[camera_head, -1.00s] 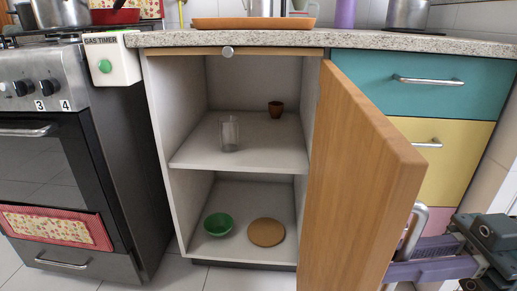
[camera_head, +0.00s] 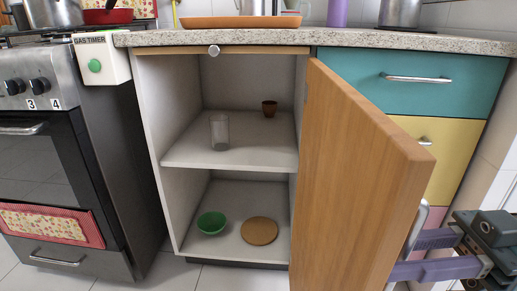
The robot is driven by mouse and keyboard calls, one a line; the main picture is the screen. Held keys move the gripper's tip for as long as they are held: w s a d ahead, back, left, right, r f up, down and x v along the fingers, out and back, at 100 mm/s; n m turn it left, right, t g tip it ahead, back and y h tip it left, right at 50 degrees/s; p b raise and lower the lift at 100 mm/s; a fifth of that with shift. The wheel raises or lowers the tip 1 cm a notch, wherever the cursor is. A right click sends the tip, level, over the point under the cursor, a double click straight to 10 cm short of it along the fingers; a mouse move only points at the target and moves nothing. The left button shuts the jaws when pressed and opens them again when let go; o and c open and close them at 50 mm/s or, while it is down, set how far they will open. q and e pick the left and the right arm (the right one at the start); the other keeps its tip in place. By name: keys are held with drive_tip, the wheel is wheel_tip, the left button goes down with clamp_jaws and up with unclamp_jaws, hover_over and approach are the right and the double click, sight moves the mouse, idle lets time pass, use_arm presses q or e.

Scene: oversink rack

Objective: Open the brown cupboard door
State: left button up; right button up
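The brown cupboard door (camera_head: 352,185) stands swung well out toward me, hinged at the cupboard's right side. Its metal handle (camera_head: 416,228) shows at the door's right edge, on the outer face that is mostly hidden. My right gripper (camera_head: 420,255) is at the lower right, its purple fingers apart beside the handle's lower part. The door edge partly hides the fingertips, and contact with the handle is unclear. My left gripper is not in view.
Coloured drawers (camera_head: 408,84) stand at right, an oven (camera_head: 50,170) at left.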

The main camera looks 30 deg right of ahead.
drive_tip(key=b+v, duration=0.1)
drive_tip(key=v, duration=0.9)
idle(0.4)
